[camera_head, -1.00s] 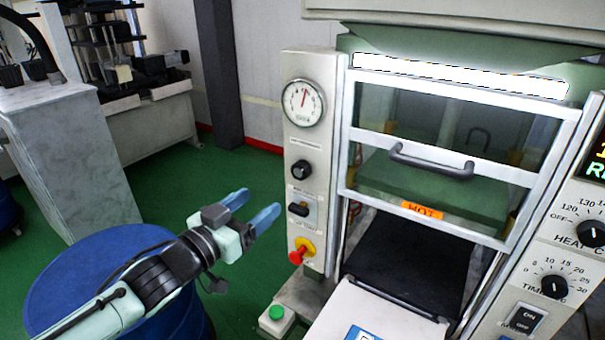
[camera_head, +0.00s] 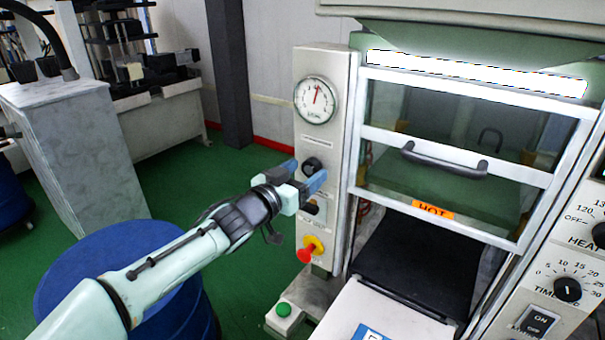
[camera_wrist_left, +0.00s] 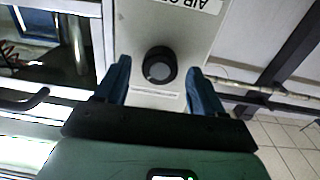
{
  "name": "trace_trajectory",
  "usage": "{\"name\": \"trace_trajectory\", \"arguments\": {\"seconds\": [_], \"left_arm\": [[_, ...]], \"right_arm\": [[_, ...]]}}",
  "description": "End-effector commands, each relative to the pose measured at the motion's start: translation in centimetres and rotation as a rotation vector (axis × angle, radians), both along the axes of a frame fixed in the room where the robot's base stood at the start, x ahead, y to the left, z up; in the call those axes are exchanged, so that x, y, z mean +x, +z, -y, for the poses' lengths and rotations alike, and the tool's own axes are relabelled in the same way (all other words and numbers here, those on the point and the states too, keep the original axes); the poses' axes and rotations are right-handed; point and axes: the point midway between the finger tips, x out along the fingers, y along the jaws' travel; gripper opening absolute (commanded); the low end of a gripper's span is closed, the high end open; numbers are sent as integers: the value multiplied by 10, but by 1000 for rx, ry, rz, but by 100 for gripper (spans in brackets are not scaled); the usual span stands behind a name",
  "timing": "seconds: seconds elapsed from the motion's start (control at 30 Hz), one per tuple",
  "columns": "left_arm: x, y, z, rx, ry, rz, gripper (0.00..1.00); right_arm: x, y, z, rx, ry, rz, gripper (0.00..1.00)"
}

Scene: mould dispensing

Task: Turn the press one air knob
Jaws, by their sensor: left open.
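The press's air knob (camera_head: 312,166) is a round black knob on the pale control column, below the pressure gauge. In the left wrist view the knob (camera_wrist_left: 159,67) sits near the middle, just beyond and between the two blue fingertips. My left gripper (camera_head: 306,177) is open at the column, its fingers on either side of the knob in the picture. In the left wrist view the open left gripper (camera_wrist_left: 160,78) shows a gap between each finger and the knob. Whether a finger touches the column is unclear. My right gripper is in neither view.
Below the knob are a black switch (camera_head: 314,208) and a red stop button on yellow (camera_head: 308,249). A green button (camera_head: 283,310) is lower. The gauge (camera_head: 316,100) is above. The press door (camera_head: 455,160) is right, a blue drum (camera_head: 120,280) left.

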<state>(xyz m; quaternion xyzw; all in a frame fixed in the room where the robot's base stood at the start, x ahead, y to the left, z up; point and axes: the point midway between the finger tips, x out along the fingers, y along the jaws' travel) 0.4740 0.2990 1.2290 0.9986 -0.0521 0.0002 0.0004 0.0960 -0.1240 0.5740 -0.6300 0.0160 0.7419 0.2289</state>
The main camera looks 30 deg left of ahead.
Motion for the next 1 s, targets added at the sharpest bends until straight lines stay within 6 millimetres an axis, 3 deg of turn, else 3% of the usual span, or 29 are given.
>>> {"name": "trace_trajectory", "arguments": {"seconds": [0.1,0.27,0.67,1.0], "left_arm": [[0,0,0,0,0,0,66],[0,0,0,0,0,0,13],[0,0,0,60,0,4,13],[-1,0,0,301,0,22,13]], "right_arm": [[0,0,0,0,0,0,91],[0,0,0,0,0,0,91],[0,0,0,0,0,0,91],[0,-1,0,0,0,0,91]]}}
